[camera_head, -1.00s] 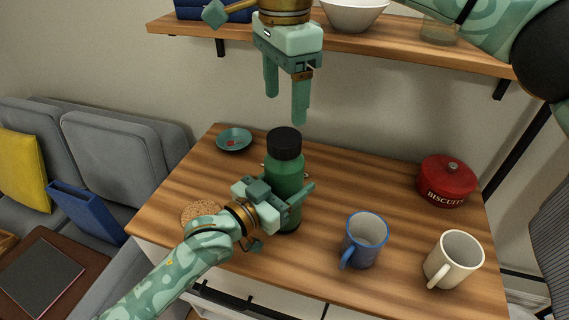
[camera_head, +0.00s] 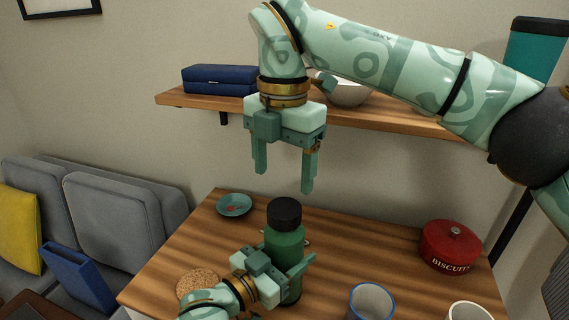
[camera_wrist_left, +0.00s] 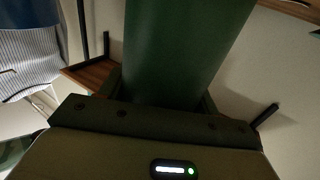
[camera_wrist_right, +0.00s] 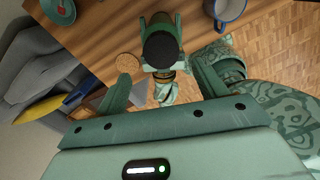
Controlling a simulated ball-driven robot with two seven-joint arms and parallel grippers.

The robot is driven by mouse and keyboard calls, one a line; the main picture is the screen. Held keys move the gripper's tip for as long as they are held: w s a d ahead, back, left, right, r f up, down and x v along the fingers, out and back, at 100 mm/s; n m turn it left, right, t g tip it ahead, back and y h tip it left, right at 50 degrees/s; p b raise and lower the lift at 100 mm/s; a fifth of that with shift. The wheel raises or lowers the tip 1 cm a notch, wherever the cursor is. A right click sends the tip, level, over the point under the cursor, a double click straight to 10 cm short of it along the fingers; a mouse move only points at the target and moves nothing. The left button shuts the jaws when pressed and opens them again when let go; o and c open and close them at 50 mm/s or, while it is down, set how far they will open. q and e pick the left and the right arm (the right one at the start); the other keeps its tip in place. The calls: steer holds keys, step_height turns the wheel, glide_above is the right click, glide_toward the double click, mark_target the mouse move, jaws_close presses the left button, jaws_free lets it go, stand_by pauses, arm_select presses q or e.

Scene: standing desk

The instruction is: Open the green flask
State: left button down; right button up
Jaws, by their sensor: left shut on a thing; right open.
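The green flask (camera_head: 286,247) stands upright on the wooden desk with its black lid (camera_head: 284,212) on. It fills much of the left wrist view (camera_wrist_left: 185,45). My left gripper (camera_head: 290,275) is shut around the flask's body from the side. My right gripper (camera_head: 283,180) is open and empty, pointing down above the flask, with clear air between its fingertips and the lid. In the right wrist view the lid (camera_wrist_right: 160,50) lies beyond and between the two fingers.
On the desk (camera_head: 350,255) are a teal dish (camera_head: 234,205), a cork coaster (camera_head: 196,284), a blue-rimmed mug (camera_head: 371,302), a white mug (camera_head: 470,312) and a red biscuit tin (camera_head: 451,246). A wall shelf (camera_head: 400,121) with a blue case (camera_head: 219,80) is behind my right gripper.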

mark_target(285, 207)
steer(key=m, duration=0.6)
steer(key=shift+m, duration=0.3)
steer(key=m, duration=0.3)
steer(key=shift+d+r, duration=0.1)
steer(key=m, duration=0.8)
steer(key=shift+m, duration=0.4)
steer(key=shift+f, duration=0.45)
step_height(285, 207, down, 7)
steer(key=shift+f, duration=0.1)
